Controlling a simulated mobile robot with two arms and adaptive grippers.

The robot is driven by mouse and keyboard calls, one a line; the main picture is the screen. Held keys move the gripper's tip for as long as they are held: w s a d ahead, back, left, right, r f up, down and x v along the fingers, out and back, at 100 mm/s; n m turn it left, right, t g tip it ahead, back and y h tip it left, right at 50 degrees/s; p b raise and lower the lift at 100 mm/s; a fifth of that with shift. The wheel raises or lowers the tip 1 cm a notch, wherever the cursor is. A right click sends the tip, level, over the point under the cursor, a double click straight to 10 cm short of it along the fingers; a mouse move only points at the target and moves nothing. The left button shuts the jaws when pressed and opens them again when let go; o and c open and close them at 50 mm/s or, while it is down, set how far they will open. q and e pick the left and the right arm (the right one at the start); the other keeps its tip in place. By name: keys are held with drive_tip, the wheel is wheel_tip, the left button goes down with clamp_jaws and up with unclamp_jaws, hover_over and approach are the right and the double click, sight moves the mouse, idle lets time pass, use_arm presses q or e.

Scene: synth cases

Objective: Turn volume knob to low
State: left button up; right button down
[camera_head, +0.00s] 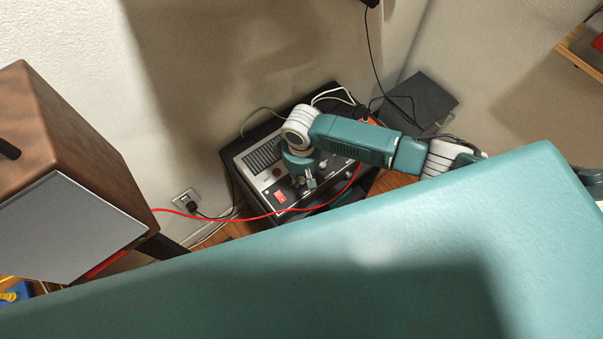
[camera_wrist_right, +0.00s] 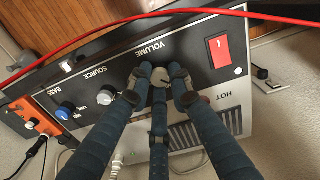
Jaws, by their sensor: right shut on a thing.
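The amplifier (camera_head: 243,170) is a black and silver box with a vent grille and a front panel of knobs, low near the wall. In the right wrist view its panel (camera_wrist_right: 202,50) appears upside down, with the labels VOLUME, SOURCE and BASE. The volume knob (camera_wrist_right: 160,78) is a round grey knob below the word VOLUME in that view. My right gripper (camera_wrist_right: 161,75) has its fingers around this knob and is shut on it. In the head view the right gripper (camera_head: 305,182) reaches down onto the panel, and I cannot make out the volume knob there. My left gripper is not in view.
A red rocker switch (camera_wrist_right: 219,51) sits beside the volume knob. The source knob (camera_wrist_right: 106,96) and blue base knob (camera_wrist_right: 66,113) are on the other side. A red cable (camera_head: 250,216) crosses in front of the amplifier. A wooden cabinet (camera_head: 95,150) stands at left.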

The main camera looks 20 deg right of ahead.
sight(301, 180)
drive_tip(key=shift+n+p, duration=0.45)
drive_tip(key=shift+n, duration=1.05)
drive_tip(key=c, duration=1.6)
unclamp_jaws()
drive_tip(key=shift+r, duration=0.5)
wheel_tip(301, 180, up, 11)
